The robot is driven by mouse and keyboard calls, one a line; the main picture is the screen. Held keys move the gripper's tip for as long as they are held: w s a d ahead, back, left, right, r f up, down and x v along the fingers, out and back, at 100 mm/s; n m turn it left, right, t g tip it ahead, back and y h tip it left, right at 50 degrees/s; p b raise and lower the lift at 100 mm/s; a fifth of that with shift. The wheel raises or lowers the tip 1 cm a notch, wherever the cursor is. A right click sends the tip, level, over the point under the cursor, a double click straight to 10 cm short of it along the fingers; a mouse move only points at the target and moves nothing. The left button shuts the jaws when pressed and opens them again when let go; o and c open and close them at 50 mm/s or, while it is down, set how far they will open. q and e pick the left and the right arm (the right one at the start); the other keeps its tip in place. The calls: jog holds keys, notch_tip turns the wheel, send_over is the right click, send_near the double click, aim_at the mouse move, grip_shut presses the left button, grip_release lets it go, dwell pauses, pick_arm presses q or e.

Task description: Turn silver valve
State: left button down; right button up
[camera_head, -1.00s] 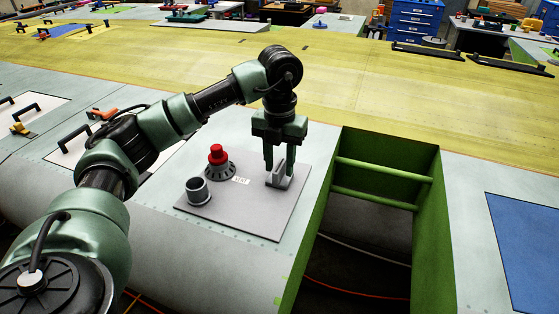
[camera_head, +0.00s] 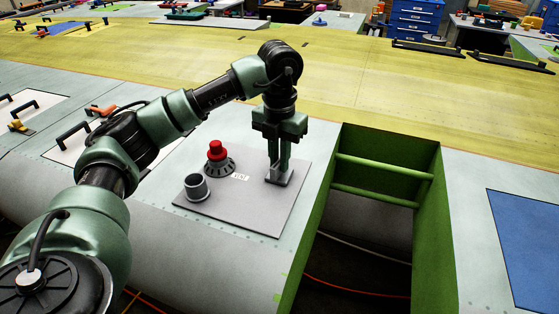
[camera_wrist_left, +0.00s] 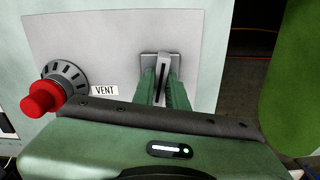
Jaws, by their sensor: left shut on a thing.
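The silver valve (camera_head: 279,176) is a small grey block with an upright handle, on the right part of a grey panel (camera_head: 240,212). In the left wrist view the valve (camera_wrist_left: 161,58) shows at the top centre, with its narrow handle between my green fingers. My left gripper (camera_head: 278,167) points straight down and is shut on the valve handle. The left gripper (camera_wrist_left: 162,85) hides the lower part of the valve in the wrist view. My right gripper is not in view.
A red knob (camera_head: 216,152) on a dark round base and a grey open cylinder (camera_head: 196,188) stand left of the valve, with a "VENT" label (camera_head: 240,177) between knob and valve. A deep green-walled opening (camera_head: 365,230) lies just right of the panel.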

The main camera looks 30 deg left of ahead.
pick_arm(q)
jog(key=m+b, duration=0.1)
jog(key=m, duration=0.3)
jog(key=shift+m, duration=0.3)
jog(key=m+b, duration=0.1)
jog(key=m, duration=0.2)
jog(key=shift+m, duration=0.3)
jog(key=m+b, duration=0.1)
jog(key=m, duration=0.2)
jog(key=shift+m, duration=0.3)
jog(key=shift+r+m+b, duration=0.1)
jog(key=shift+m+b, duration=0.25)
jog(key=shift+m, duration=1.65)
jog(key=c, duration=1.4)
grip_release()
jog(key=shift+c, duration=0.2)
jog(key=shift+r+p, duration=0.35)
jog(key=shift+r, duration=3.5)
